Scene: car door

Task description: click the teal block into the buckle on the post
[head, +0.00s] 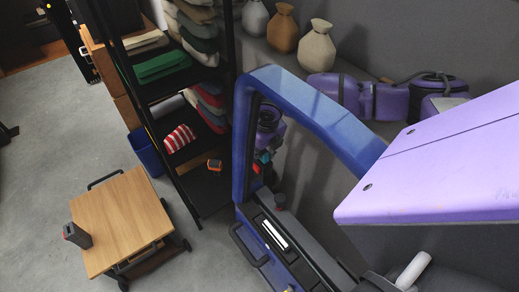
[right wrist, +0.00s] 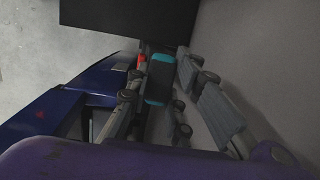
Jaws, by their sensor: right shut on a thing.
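My right gripper (head: 263,160) shows through the window opening of the blue car door (head: 330,118); the door frame partly hides it. In the right wrist view its two fingers (right wrist: 158,88) are shut on the teal block (right wrist: 158,62), which has a dark middle. The block shows as a small teal patch in the head view (head: 265,157). A small red part, perhaps the buckle (right wrist: 142,62), is close to the block's left side in the wrist view. I cannot tell whether they touch. The post is not clearly made out. My left gripper is not in view.
A black shelf rack (head: 190,110) with folded cloths stands left of the door. A wooden-topped cart (head: 125,215) carrying a dark box (head: 77,236) stands at lower left. Vases (head: 283,28) stand at the back. Grey floor is open at far left.

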